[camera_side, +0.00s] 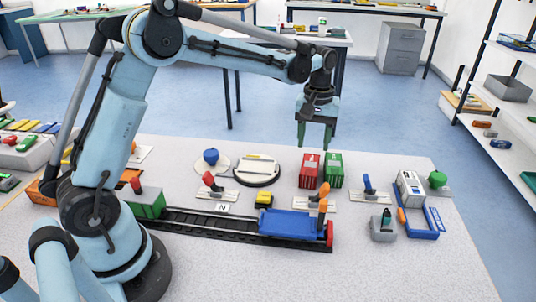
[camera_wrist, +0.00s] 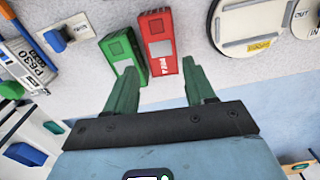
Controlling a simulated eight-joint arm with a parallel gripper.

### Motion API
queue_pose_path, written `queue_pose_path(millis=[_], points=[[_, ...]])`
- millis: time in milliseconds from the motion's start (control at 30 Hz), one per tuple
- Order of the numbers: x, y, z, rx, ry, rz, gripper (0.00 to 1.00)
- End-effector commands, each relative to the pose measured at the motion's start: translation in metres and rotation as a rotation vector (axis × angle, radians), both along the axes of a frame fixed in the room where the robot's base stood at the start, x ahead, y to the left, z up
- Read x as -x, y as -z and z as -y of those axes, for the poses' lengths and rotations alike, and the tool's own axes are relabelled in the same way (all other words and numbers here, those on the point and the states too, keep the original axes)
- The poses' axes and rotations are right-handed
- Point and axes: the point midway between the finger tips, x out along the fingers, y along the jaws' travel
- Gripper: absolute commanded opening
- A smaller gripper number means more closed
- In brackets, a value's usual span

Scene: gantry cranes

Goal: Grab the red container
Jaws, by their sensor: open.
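The red container (camera_side: 309,170) stands upright on the table in the side view, just left of the green container (camera_side: 333,170). In the wrist view the red container (camera_wrist: 158,40) lies ahead of the jaws, beside the green container (camera_wrist: 124,54). My gripper (camera_side: 316,148) points down with green fingers, above and around the far side of the two containers in the side view. In the wrist view my gripper (camera_wrist: 163,80) has its fingers spread with nothing between the tips. The exact height gap to the containers is hard to tell.
A blue wagon (camera_side: 290,224) sits on a black track (camera_side: 200,222) in front. A round white turntable (camera_side: 256,170) is left of the containers. A grey-and-blue truck (camera_side: 411,190) stands at right. Levers on plates stand nearby.

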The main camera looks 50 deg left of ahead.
Motion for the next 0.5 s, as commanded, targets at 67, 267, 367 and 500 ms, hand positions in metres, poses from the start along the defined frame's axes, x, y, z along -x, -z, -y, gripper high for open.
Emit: queue_pose_path(millis=[67, 267, 367, 500], points=[[0.000, 0.011, 0.000, 0.000, 0.001, 0.000, 0.54], [0.000, 0.024, 0.000, -0.001, 0.001, 0.001, 0.54], [0.001, 0.034, 0.000, 0.000, 0.001, 0.001, 0.54], [0.003, 0.054, 0.001, 0.000, 0.002, 0.001, 0.54]])
